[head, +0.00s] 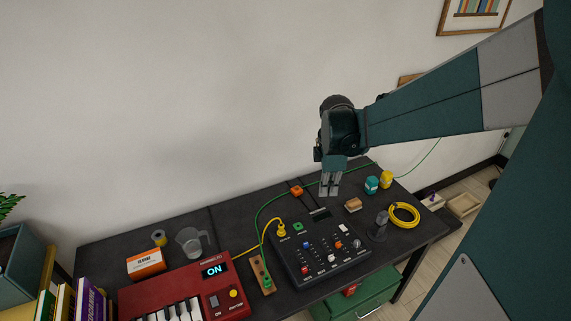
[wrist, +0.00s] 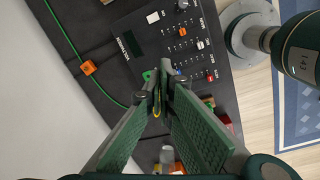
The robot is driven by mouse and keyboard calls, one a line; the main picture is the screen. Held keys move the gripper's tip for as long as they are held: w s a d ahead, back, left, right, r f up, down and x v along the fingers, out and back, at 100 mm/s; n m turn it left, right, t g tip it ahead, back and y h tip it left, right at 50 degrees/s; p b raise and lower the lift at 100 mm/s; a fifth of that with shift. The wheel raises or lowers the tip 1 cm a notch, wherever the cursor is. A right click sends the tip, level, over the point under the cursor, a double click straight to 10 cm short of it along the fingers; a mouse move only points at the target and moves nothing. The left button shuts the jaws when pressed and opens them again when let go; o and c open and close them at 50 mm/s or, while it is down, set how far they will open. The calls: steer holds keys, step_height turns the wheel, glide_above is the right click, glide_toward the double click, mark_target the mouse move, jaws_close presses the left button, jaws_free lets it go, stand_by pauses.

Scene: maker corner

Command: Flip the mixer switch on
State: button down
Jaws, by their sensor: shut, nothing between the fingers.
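The black mixer (head: 345,266) sits on the dark table, below and in front of my gripper (head: 329,192). Its small display (head: 320,213) is dark. It carries red, blue, white and orange controls, a green plug (head: 298,228) and a yellow plug (head: 281,230). A white square control (head: 343,229) lies near its back right; I cannot tell whether it is the switch. In the wrist view the mixer (wrist: 160,50) shows its display (wrist: 130,44) and white square (wrist: 152,17). My gripper (wrist: 158,95) is shut and empty, above the mixer's back side, its fingers hiding part of the panel.
A red keyboard (head: 238,299) with a lit "ON" screen stands left. An orange connector (head: 296,191) is on the green cable behind the mixer.

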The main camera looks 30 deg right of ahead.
mark_target(345, 230)
steer(key=d+f+n+g, duration=0.2)
steer(key=d+f+n, duration=0.3)
steer(key=d+f, duration=0.4)
steer(key=shift+w+d+y, duration=0.4)
steer(key=shift+d, duration=0.35)
steer(key=shift+f, duration=0.2)
steer(key=f+b, duration=0.1)
steer(key=f, duration=0.3)
steer(key=s+f, duration=0.1)
steer(key=f, duration=0.4)
steer(key=f+b, duration=0.1)
steer(key=f, duration=0.3)
steer(key=shift+s+f+b, duration=0.2)
steer(key=shift+s+b, duration=0.1)
steer(key=shift+s, duration=0.05)
steer(key=shift+f, duration=0.1)
steer(key=shift+s+f+t+b, duration=0.2)
steer(key=shift+f+t+b, duration=0.2)
steer(key=shift+f+b, duration=0.1)
steer(key=shift+r, duration=0.15)
steer(key=shift+w, duration=0.2)
